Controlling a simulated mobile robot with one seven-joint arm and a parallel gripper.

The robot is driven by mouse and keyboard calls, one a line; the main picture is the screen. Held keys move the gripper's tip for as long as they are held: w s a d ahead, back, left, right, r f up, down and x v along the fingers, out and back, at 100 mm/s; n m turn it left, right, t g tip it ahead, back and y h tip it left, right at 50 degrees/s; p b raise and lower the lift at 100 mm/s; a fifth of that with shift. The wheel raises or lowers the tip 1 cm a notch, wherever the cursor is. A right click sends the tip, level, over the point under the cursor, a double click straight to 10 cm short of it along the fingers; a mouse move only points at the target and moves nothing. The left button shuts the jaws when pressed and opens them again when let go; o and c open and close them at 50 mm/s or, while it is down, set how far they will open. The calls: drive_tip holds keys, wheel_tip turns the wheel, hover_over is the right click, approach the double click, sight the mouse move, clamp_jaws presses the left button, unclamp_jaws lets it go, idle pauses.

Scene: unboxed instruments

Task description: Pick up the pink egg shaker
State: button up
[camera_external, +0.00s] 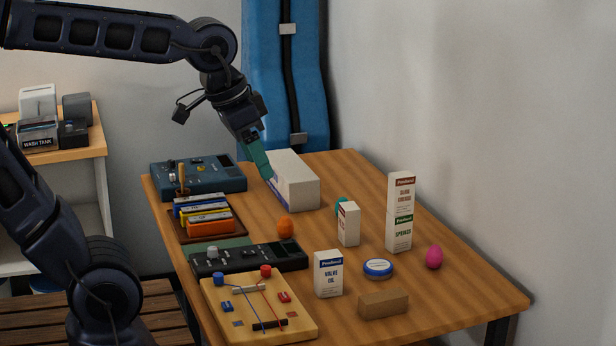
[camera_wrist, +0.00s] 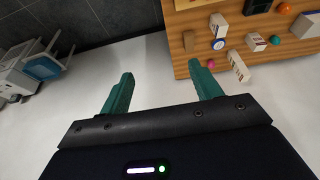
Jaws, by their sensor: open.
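The pink egg shaker (camera_external: 434,257) stands near the right edge of the wooden table in the external view, right of the tall slide grease and springs boxes. In the wrist view it is a small pink spot (camera_wrist: 211,65) near the table's edge, beyond the right fingertip. My gripper (camera_external: 259,158) is raised over the far part of the table, by the long white box and well away from the pink egg. In the wrist view its two green fingers (camera_wrist: 169,85) are wide apart with nothing between them.
An orange egg (camera_external: 285,227) and a teal round thing (camera_external: 341,207), partly hidden by a small white box (camera_external: 349,224), are on the table (camera_external: 455,300). Near the pink egg are the tall boxes (camera_external: 400,212), a blue tin (camera_external: 378,268) and a brown block (camera_external: 383,304). A wall is to the right.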

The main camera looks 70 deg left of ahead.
drive_tip(key=w+a+g, duration=0.1)
drive_tip(key=w+a, duration=0.3)
drive_tip(key=w, duration=1.3)
drive_tip(key=g, duration=0.3)
hover_over(437, 246)
drive_tip(key=f, duration=2.9)
drive_tip(key=shift+s+d+f, duration=0.25)
drive_tip(key=shift+s+f, duration=0.05)
drive_tip(key=shift+f, duration=0.05)
wheel_tip(437, 246, down, 6)
drive_tip(key=shift+a+r, duration=0.1)
drive_tip(key=shift+w+a+f, duration=0.1)
drive_tip(key=shift+w+f, duration=0.05)
drive_tip(key=shift+f, duration=1.2)
drive_tip(key=shift+w+a+f, duration=0.1)
drive_tip(key=shift+w+f, duration=0.05)
drive_tip(key=shift+f, duration=1.15)
drive_tip(key=c, duration=1.1)
